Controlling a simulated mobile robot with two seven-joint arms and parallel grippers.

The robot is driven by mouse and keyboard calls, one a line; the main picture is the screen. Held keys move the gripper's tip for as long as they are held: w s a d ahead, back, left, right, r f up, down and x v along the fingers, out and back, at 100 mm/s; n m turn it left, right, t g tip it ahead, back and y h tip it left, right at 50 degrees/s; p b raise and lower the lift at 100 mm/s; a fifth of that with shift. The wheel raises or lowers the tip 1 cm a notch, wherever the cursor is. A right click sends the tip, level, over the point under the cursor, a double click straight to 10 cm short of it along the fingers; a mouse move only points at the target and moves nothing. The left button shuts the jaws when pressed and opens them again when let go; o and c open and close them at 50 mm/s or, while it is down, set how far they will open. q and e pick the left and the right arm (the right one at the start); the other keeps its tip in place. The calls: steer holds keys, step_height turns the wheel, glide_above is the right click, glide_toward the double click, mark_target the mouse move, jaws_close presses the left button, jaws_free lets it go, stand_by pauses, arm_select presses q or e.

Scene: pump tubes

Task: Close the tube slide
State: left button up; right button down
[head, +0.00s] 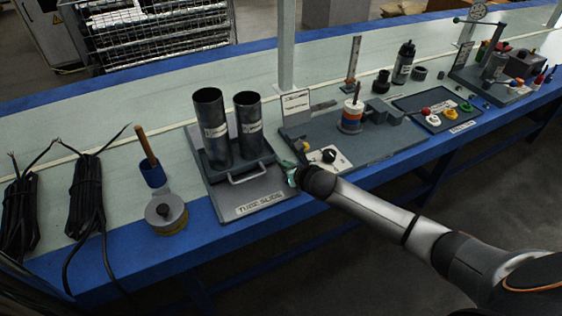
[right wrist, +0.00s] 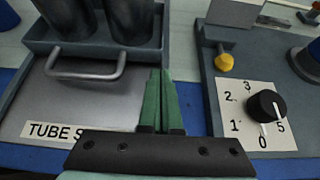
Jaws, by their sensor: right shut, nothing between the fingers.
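The tube slide (head: 250,191) is a grey base with a lettered label at its front edge. A sliding carriage on it bears two upright dark tubes (head: 210,128) (head: 248,126) toward the back, leaving a bare plate in front. A light metal handle (head: 250,173) sticks out from the carriage's front; it also shows in the right wrist view (right wrist: 86,70). My right gripper (head: 290,170) is at the right edge of the slide, right of the handle and apart from it. Its green fingers (right wrist: 160,100) are shut and empty. My left gripper is not in view.
Just right stands a board with a dial (head: 328,156) numbered 0 to 5 and a yellow knob (right wrist: 224,62). Farther right are stacked rings (head: 352,115) and a tray of coloured pieces. Black cable bundles (head: 86,195) and a tape roll (head: 166,212) lie left.

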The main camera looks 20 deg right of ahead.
mark_target(276, 155)
steer(key=shift+w+a, duration=0.1)
steer(key=shift+w, duration=1)
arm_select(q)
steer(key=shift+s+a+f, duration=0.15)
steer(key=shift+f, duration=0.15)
arm_select(e)
steer(key=shift+w+r, duration=0.1)
steer(key=shift+w, duration=0.25)
